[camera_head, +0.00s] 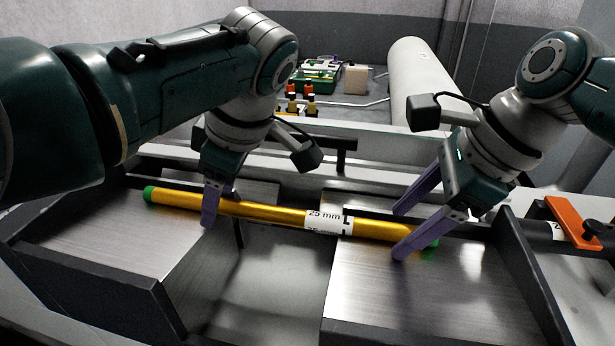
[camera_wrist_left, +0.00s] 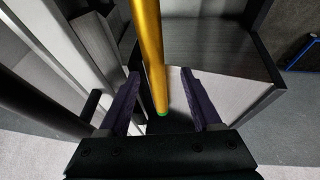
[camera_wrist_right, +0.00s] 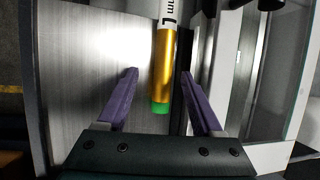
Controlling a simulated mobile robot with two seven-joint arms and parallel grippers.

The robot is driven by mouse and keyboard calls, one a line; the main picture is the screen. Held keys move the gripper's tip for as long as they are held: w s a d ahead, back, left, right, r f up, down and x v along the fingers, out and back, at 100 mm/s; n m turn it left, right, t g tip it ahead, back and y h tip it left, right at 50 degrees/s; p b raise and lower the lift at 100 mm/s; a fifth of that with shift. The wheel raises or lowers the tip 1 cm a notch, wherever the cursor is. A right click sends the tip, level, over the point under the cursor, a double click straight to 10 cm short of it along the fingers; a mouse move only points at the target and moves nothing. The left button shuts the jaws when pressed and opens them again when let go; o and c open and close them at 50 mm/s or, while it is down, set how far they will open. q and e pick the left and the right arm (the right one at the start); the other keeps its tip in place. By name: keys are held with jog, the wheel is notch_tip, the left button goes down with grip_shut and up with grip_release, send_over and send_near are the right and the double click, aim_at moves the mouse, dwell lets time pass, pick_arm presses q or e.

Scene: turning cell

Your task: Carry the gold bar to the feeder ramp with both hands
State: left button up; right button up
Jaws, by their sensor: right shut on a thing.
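The gold bar (camera_head: 267,212), with green ends and a white "25 mm" label, lies across two sloped metal plates (camera_head: 425,291) with a dark gap between them. I cannot tell whether these plates are the feeder ramp. My left gripper (camera_head: 212,200) is over the bar's left part, its fingers apart on either side of it; the left wrist view shows the bar (camera_wrist_left: 151,50) between them, with room beside it. My right gripper (camera_head: 412,222) is shut on the bar near its right green end; the right wrist view shows the bar (camera_wrist_right: 165,75) between its fingers.
An orange clamp-like part (camera_head: 571,222) sits at the right edge. Dark side walls (camera_head: 532,275) bound the plates. Behind are a large white cylinder (camera_head: 425,80), a green tray (camera_head: 318,80), and a beige block (camera_head: 356,79).

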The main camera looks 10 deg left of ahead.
pick_arm(q)
jog(key=shift+s+f, duration=0.2)
jog(key=shift+f, duration=0.3)
jog(key=shift+s+f, duration=0.15)
jog(key=shift+f, duration=0.35)
pick_arm(e)
jog(key=shift+s+d+f, duration=0.1)
jog(key=shift+s+f, duration=0.1)
jog(key=shift+f, duration=0.35)
jog(key=shift+s+d+f, duration=0.1)
jog(key=shift+s+f, duration=0.05)
jog(key=shift+f, duration=0.4)
pick_arm(q)
jog(key=shift+d+r, duration=0.15)
pick_arm(e)
jog(key=shift+s, duration=0.15)
jog(key=shift+r, duration=0.45)
pick_arm(q)
jog(key=w+v, duration=0.1)
jog(key=v, duration=0.8)
jog(key=shift+a+r, duration=0.35)
jog(key=shift+r, duration=0.05)
pick_arm(e)
jog(key=w+v, duration=0.1)
jog(key=v, duration=0.7)
jog(key=shift+a+r, duration=0.2)
jog(key=shift+r, duration=0.4)
